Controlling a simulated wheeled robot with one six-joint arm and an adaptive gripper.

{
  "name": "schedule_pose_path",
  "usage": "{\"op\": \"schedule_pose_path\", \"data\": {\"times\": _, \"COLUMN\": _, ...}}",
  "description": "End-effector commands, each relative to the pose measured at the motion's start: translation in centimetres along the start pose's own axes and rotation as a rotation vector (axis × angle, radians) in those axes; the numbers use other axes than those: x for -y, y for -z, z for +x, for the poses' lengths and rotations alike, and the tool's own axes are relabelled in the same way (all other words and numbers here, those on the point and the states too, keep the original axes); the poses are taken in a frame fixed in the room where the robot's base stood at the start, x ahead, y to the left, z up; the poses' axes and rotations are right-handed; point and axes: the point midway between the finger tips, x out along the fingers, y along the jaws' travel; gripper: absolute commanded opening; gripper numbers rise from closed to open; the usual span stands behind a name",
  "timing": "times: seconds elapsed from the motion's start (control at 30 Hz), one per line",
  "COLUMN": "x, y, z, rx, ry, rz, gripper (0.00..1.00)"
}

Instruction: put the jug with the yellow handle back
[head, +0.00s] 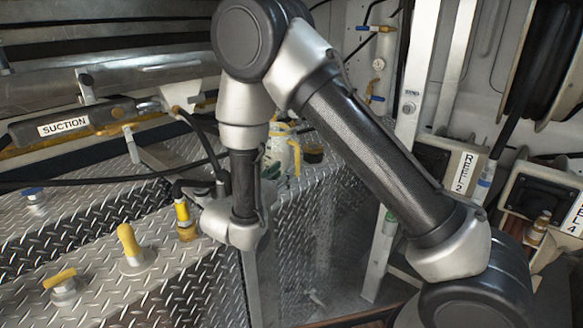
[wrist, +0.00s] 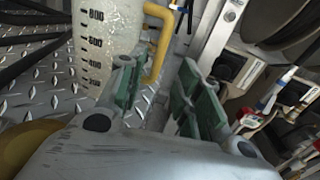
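The jug (wrist: 112,35) is pale and translucent with dark graduation numbers, and stands upright at the upper left of the wrist view. Its yellow handle (wrist: 160,42) is on the right side, facing my gripper. In the head view the jug (head: 291,158) is partly hidden behind my arm, on the diamond-plate deck. My gripper (wrist: 158,78) is open, with green-padded fingers to either side of the handle's lower end. I cannot tell whether the handle is between the pads or just beyond them. No grip on it shows.
The diamond-plate deck (head: 60,225) carries yellow-handled valves (head: 130,245) and a brass fitting with a hose (head: 185,220). A "SUCTION" handle (head: 65,127) lies at the left. Reel boxes (head: 455,165) and a pale upright post (head: 412,85) stand at the right. Beyond the deck edge is a drop.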

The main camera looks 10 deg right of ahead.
Motion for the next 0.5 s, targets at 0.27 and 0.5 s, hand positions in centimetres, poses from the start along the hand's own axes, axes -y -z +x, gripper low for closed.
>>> {"op": "schedule_pose_path", "data": {"times": 0.27, "x": 0.0, "y": 0.0, "z": -2.8, "rx": 0.001, "ry": -0.001, "rz": 0.000, "gripper": 0.34}}
{"op": "schedule_pose_path", "data": {"times": 0.5, "x": 1.5, "y": -1.6, "z": -1.4, "rx": -0.020, "ry": 0.071, "rz": 0.044, "gripper": 0.34}}
